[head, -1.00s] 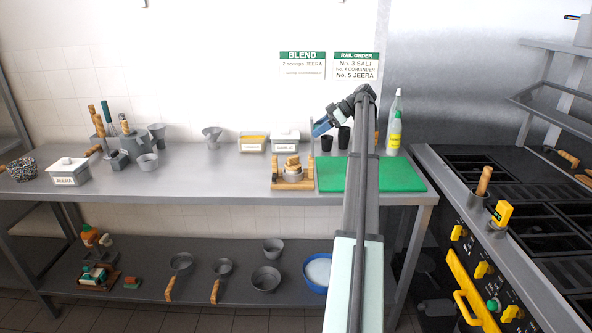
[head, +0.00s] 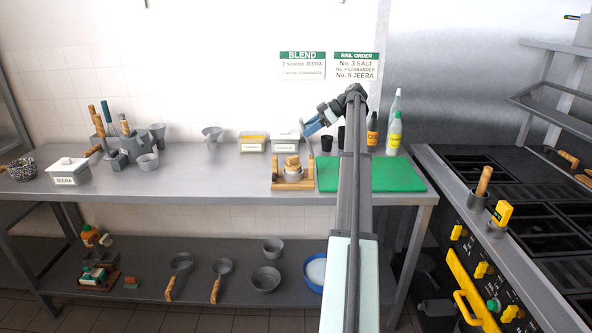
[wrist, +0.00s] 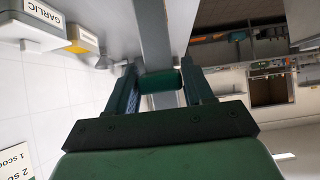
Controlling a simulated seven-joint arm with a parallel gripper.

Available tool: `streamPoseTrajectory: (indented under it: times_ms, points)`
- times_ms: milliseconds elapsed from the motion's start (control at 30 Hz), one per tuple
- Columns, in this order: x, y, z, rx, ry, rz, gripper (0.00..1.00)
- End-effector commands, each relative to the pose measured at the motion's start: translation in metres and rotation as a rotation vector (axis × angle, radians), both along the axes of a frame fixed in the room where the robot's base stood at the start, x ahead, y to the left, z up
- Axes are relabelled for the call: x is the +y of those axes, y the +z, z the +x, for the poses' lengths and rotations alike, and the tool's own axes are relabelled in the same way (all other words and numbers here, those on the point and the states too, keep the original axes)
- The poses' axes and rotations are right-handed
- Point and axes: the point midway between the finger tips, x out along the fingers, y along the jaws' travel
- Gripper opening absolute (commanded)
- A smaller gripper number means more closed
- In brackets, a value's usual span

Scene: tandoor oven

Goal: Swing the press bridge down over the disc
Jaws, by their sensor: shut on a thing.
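The press stands on the back counter in the head view, with a wooden base (head: 280,185). A grey ring (head: 293,173) on it holds a wooden disc (head: 292,162). The grey press bridge (head: 309,148) stands raised at the right side of the base, not over the disc. My gripper (head: 308,128) is at the bridge's upper end, above and right of the disc. In the wrist view my gripper (wrist: 162,85) is shut on the bridge's green grip (wrist: 161,81), with a grey bar (wrist: 152,35) behind it. The disc is not visible in the wrist view.
A garlic box (head: 285,142) and a yellow-topped box (head: 251,144) stand behind the press. A green board (head: 400,175) lies to its right, with bottles (head: 394,135) behind. My arm crosses the board.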

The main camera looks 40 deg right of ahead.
Motion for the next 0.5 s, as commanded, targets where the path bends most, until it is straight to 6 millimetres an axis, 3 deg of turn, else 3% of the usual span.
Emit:
streamPoseTrajectory:
  times_ms: [500]
  points:
    - [0.0078, -0.0016, 0.0077, 0.000, 0.001, 0.000, 0.35]
